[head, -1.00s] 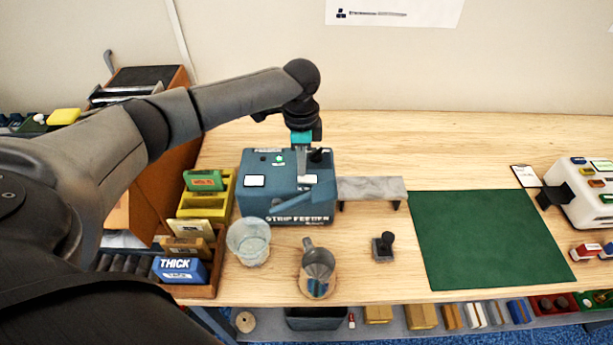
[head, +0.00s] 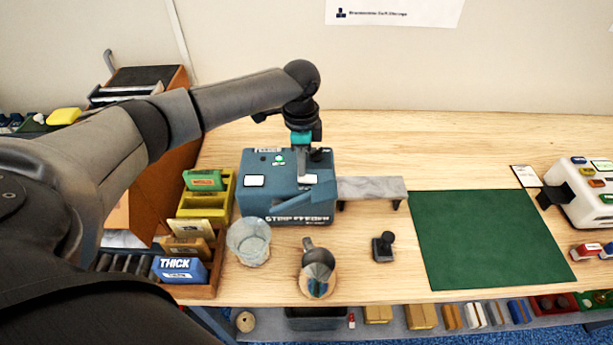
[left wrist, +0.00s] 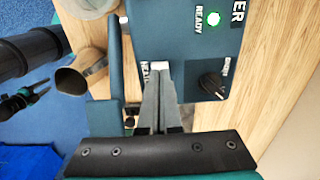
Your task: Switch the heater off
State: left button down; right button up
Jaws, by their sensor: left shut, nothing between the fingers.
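The blue strip feeder (head: 285,205) stands on the bench, its top panel under my left arm. My left gripper (head: 303,178) points down at the panel, shut and empty. In the left wrist view the fingertips (left wrist: 160,80) are at a small white switch piece (left wrist: 162,66) beside a partly hidden label that starts "HEAT". They look very close to it or touching; I cannot tell which. The switch's position is not clear. My right gripper is out of view.
A clear cup (head: 249,242) and a metal jug (head: 318,262) stand in front of the feeder. A grey ledge (head: 370,188) extends from its right side. A black stamp (head: 383,247) and green mat (head: 485,240) lie further right. Card boxes (head: 180,270) stand left.

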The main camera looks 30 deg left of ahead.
pick_arm(q)
jog(key=shift+f+b, duration=0.3)
jog(key=shift+f, duration=0.5)
dwell(0.4)
notch_tip(320, 180, up, 5)
jog(key=p, duration=0.5)
jog(key=shift+p, duration=0.4)
jog(key=shift+r+p, duration=0.6)
jog(key=shift+r, duration=0.45)
jog(key=shift+s+f, duration=0.1)
jog(key=shift+s, duration=0.05)
